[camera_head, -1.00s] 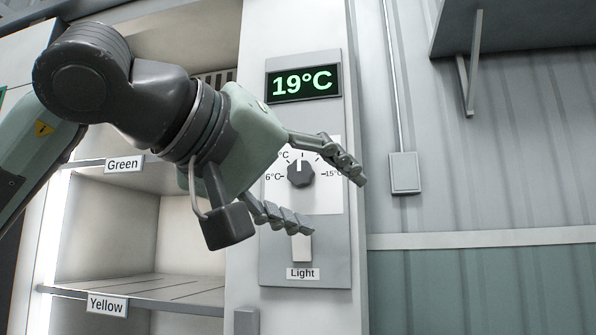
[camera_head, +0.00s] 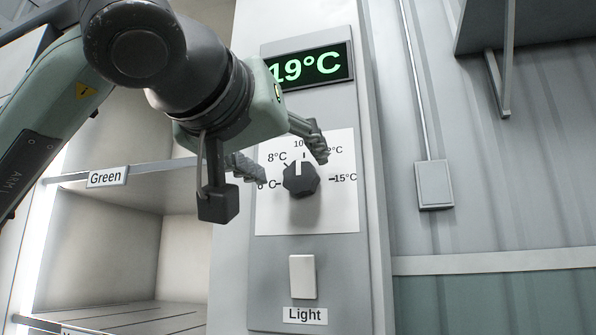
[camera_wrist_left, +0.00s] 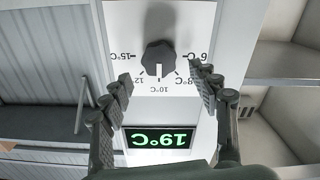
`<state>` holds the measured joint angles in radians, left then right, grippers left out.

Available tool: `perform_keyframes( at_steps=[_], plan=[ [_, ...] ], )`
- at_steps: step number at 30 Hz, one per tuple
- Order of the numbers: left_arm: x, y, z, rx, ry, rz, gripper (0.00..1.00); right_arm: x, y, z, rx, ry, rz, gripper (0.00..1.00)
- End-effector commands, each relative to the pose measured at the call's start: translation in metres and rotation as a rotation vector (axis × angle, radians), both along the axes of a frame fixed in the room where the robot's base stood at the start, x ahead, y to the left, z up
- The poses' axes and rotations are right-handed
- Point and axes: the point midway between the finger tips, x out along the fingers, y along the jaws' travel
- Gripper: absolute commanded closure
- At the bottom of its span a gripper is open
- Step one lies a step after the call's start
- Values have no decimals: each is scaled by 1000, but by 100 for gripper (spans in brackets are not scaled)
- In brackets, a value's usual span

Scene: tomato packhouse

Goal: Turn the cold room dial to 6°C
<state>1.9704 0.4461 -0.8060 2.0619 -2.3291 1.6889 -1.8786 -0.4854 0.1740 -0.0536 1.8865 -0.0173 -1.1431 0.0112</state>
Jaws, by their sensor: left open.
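The cold room dial (camera_head: 301,178) is a dark knob on a white scale plate, with its white pointer line up near the 10 mark. The 6°C mark (camera_head: 267,184) is at its left, partly covered by a finger. The display (camera_head: 318,66) above reads 19°C. In the left wrist view the dial (camera_wrist_left: 158,57) appears upside down, beyond and between the open fingertips (camera_wrist_left: 160,80); I see no contact. My right gripper is not in view.
A white light switch (camera_head: 303,277) labelled Light sits below the dial. Shelves labelled Green (camera_head: 107,177) stand at the left. A grey wall box (camera_head: 434,185) with a conduit is at the right, and a bracketed shelf is at upper right.

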Motion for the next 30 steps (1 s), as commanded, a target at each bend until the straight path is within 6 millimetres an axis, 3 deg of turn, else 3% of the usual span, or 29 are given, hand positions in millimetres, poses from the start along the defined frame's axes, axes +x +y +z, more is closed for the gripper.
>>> perform_keyframes(
  at_steps=[7,19,30],
  plan=[
    [34,-11,0,-1,4,-1,39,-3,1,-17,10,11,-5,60],
    [42,-14,0,0,1,0,40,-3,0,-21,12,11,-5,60],
    [42,-14,0,0,1,0,86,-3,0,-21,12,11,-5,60]
  ],
)
